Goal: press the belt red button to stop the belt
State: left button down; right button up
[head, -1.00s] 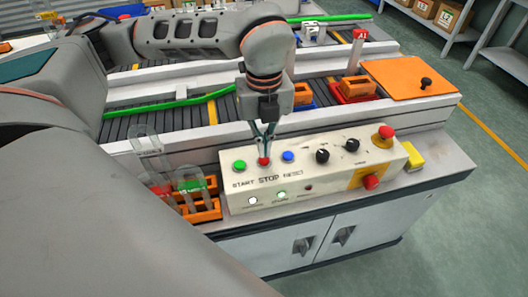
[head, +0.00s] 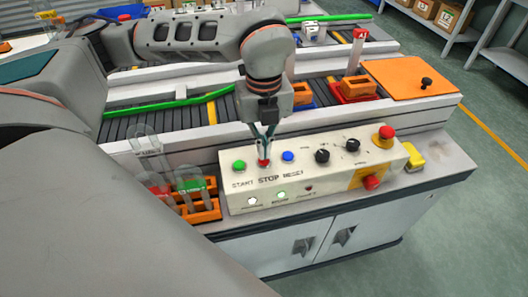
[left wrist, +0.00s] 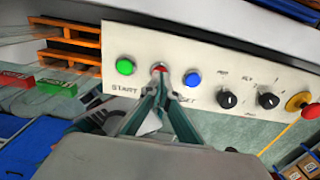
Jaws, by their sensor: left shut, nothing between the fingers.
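The white control panel (head: 330,186) stands along the front of the belt table. Its red STOP button (head: 263,163) sits between the green START button (head: 239,165) and the blue RESET button (head: 288,156). My left gripper (head: 264,155) is shut and empty, pointing down with its tips at the red button. In the left wrist view the fingertips (left wrist: 161,80) cover most of the red button, and only its top (left wrist: 159,67) shows. I cannot tell for sure whether they press it. My right gripper is not in view.
Two black knobs (head: 322,156) and a red emergency button (head: 386,132) on yellow are to the right on the panel. An orange rack (head: 203,212) with clear tubes stands left of the panel. The belt (head: 170,118) runs behind, with an orange holder (head: 361,86) on it.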

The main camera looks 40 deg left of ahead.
pick_arm(q)
jog(key=shift+f, duration=0.35)
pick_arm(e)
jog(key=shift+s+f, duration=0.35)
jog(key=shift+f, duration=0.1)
pick_arm(q)
jog(key=shift+f+b, duration=0.3)
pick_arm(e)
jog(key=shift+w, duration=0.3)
